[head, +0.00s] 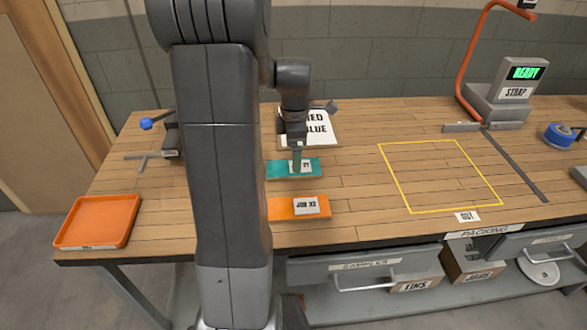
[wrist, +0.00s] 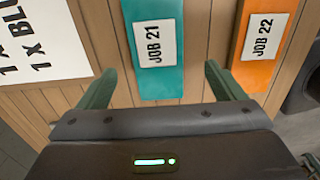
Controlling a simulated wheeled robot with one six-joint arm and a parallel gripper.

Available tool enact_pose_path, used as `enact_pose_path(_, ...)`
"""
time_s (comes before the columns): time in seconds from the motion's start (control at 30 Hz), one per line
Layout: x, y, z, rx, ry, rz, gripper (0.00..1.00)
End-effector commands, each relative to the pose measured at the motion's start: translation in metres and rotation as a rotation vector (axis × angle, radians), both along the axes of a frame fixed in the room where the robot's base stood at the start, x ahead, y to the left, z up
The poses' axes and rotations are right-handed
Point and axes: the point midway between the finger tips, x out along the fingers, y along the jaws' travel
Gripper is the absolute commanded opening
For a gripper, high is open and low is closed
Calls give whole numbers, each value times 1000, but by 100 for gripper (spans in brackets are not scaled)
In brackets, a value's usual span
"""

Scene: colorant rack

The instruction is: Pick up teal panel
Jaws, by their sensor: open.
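The teal panel (head: 280,169) lies flat on the wooden bench, with a white label. In the wrist view the teal panel (wrist: 156,80) shows its label "JOB 21" and lies between the lines of my two fingers. My gripper (head: 297,165) is over the panel in the head view and hides part of its label. In the wrist view my gripper (wrist: 160,85) is open, with a green finger on either side and nothing held. How high the fingertips are above the panel I cannot tell.
An orange panel (head: 290,208) labelled "JOB 22" lies nearer the bench front. A printed sheet (head: 322,128) lies behind the teal panel. An orange tray (head: 98,222) is at the left. A yellow-outlined area (head: 440,175) at the right is empty.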

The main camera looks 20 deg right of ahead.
Motion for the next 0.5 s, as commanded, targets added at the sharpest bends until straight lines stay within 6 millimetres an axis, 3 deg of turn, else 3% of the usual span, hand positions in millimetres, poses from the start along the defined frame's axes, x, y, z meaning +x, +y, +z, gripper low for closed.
enact_pose_path(0.3,5,2,-43,1,4,0,89)
enact_pose_path(0.5,5,1,-51,0,0,0,89)
